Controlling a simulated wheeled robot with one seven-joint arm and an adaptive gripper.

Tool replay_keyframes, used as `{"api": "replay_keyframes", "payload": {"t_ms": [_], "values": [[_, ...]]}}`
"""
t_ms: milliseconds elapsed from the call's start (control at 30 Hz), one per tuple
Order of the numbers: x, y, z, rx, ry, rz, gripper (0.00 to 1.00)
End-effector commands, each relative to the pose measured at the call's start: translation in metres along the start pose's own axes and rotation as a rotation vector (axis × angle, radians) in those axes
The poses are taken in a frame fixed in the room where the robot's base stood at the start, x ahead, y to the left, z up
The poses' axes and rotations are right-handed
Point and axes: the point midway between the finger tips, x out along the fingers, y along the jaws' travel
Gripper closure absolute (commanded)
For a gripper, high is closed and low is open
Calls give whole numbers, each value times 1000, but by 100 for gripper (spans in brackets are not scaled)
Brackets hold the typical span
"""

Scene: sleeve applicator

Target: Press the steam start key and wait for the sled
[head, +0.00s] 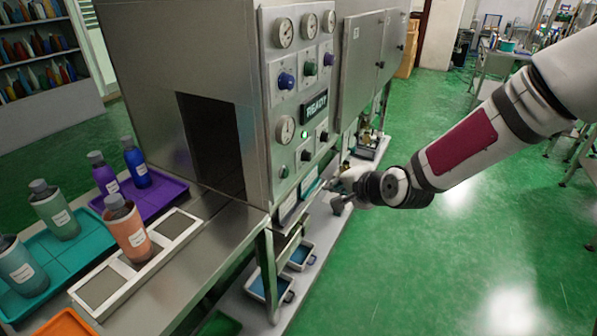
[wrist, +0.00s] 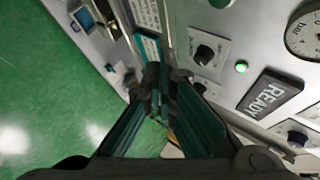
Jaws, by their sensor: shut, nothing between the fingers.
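The grey machine's control panel (head: 300,90) carries gauges, knobs and a lit READY sign (head: 315,105), which also shows in the wrist view (wrist: 270,97). A small green lamp (wrist: 241,67) glows beside a black knob (wrist: 205,55). I cannot tell which control is the steam start key. The white sled (head: 130,262) lies on the bench outside the machine's dark opening (head: 212,145), with an orange bottle (head: 128,230) upright on it. My gripper (head: 342,190) is shut and empty, in front of the panel's lower part. Its fingertips (wrist: 156,78) hide a little of the panel; contact is unclear.
Purple (head: 170,190) and teal (head: 85,232) trays with several bottles stand on the bench at left. Small bins (head: 268,290) sit on a low shelf under the panel. The green floor (head: 440,270) at right is clear. Further cabinets (head: 362,60) stand behind.

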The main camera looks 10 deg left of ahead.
Motion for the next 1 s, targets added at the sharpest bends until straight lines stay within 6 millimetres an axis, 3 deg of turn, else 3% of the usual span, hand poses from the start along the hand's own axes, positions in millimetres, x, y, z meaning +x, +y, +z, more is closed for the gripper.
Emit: {"api": "replay_keyframes", "payload": {"t_ms": [633,1000], "values": [[13,-6,3,58,-5,-43,100],[44,-29,23,55,-6,-43,100]]}}
